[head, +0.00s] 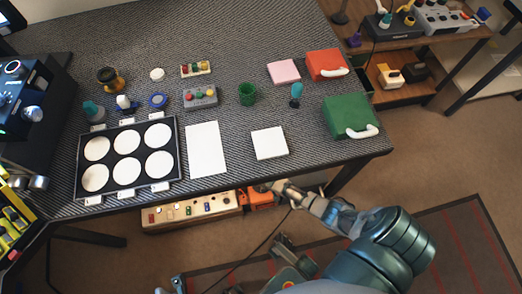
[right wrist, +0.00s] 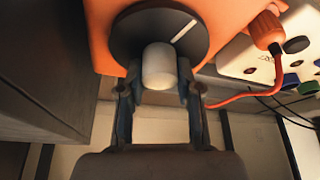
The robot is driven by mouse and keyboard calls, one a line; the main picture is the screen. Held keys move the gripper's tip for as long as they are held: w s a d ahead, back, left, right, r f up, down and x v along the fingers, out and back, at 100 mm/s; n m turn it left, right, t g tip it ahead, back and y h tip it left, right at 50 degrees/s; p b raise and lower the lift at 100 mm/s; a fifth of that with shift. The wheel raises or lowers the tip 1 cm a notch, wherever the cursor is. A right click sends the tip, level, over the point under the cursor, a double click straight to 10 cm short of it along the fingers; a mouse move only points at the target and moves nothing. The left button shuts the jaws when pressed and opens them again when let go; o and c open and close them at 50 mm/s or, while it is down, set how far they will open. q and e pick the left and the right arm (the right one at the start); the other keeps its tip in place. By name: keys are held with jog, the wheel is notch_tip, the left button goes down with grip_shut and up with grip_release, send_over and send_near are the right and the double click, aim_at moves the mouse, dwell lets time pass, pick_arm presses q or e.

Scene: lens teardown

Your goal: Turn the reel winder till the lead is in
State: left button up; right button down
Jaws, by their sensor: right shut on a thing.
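The reel winder is an orange box (right wrist: 102,38) under the table's front edge; part of it also shows in the head view (head: 262,199). In the right wrist view its dark disc (right wrist: 128,36) bears a white line pointing to the upper right. A pale knob (right wrist: 160,62) sticks out from the disc. My right gripper (right wrist: 159,88) is shut on this knob, one finger at each side. An orange lead (right wrist: 238,97) hangs in a curve at the right, near an orange plug (right wrist: 265,30).
A pale panel with coloured knobs (head: 190,208) lies beside the winder under the table; it also shows in the right wrist view (right wrist: 238,58). A dark flat wall (right wrist: 40,80) stands close at the left. Thin black cables hang at the right. The tabletop (head: 235,165) is above.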

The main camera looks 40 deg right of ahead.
jog(key=shift+s+m, duration=0.1)
jog(key=shift+m, duration=0.3)
